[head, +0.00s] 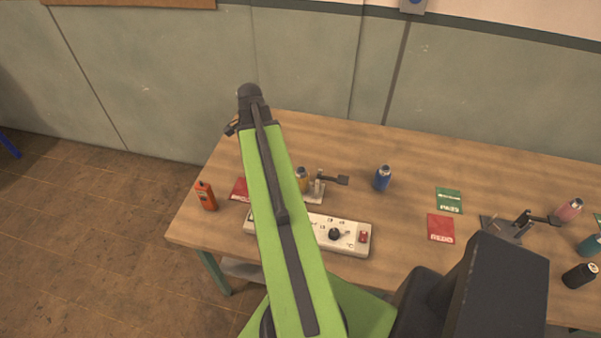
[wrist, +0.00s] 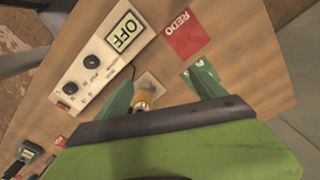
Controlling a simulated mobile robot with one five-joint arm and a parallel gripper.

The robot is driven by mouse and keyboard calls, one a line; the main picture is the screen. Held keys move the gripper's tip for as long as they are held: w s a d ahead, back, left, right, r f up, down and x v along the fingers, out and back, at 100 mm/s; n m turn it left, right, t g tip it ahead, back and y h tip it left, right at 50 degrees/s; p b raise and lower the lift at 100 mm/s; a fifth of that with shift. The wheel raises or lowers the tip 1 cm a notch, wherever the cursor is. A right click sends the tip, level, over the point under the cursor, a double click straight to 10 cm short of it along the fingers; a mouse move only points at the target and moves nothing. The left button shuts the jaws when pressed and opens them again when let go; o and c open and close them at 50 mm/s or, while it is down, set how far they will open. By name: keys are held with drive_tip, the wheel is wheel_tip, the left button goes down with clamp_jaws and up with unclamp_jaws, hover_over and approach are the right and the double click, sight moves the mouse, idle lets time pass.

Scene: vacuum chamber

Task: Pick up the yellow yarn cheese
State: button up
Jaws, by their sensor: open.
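A small yellow bottle-like piece with a grey top (head: 302,174) stands on the table beside a small stand, just right of my green arm. It is the only yellow piece I see that could be the yellow yarn cheese, and its yarn texture cannot be made out. In the wrist view a yellow piece (wrist: 145,96) shows close to the left finger, partly hidden by my gripper. My gripper (wrist: 164,80) is open, with two green fingers apart over the table. In the head view its fingers are mostly hidden behind my arm.
A white control box (head: 345,236) with knobs lies near the front edge; its display reads OFF in the wrist view. An orange bottle (head: 206,196) stands left, a blue bottle (head: 383,178) right. Red REDO (head: 440,228) and green PASS (head: 449,201) cards lie right. Bare wood stretches behind.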

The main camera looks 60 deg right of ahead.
sight(300, 168)
drive_tip(key=s+d+r+m+p, duration=0.2)
drive_tip(key=s+d+r+m, duration=0.1)
drive_tip(key=s+d+m, duration=0.55)
drive_tip(key=shift+n, duration=0.95)
drive_tip(key=f+b, duration=0.4)
drive_tip(key=s+d+f+b, duration=0.1)
drive_tip(key=f+b, duration=0.7)
drive_tip(key=b, duration=0.1)
drive_tip(key=shift+s+d+f, duration=0.15)
drive_tip(key=shift+s+f, duration=0.15)
drive_tip(key=shift+f, duration=0.1)
drive_tip(key=f+b, duration=0.5)
drive_tip(key=shift+s+d+f, duration=0.1)
drive_tip(key=shift+s+d, duration=0.05)
drive_tip(key=shift+d, duration=0.05)
drive_tip(key=shift+r, duration=0.2)
drive_tip(key=c, duration=1.7)
wheel_tip(300, 168, up, 10)
drive_tip(key=p, duration=1)
drive_tip(key=shift+r, duration=0.2)
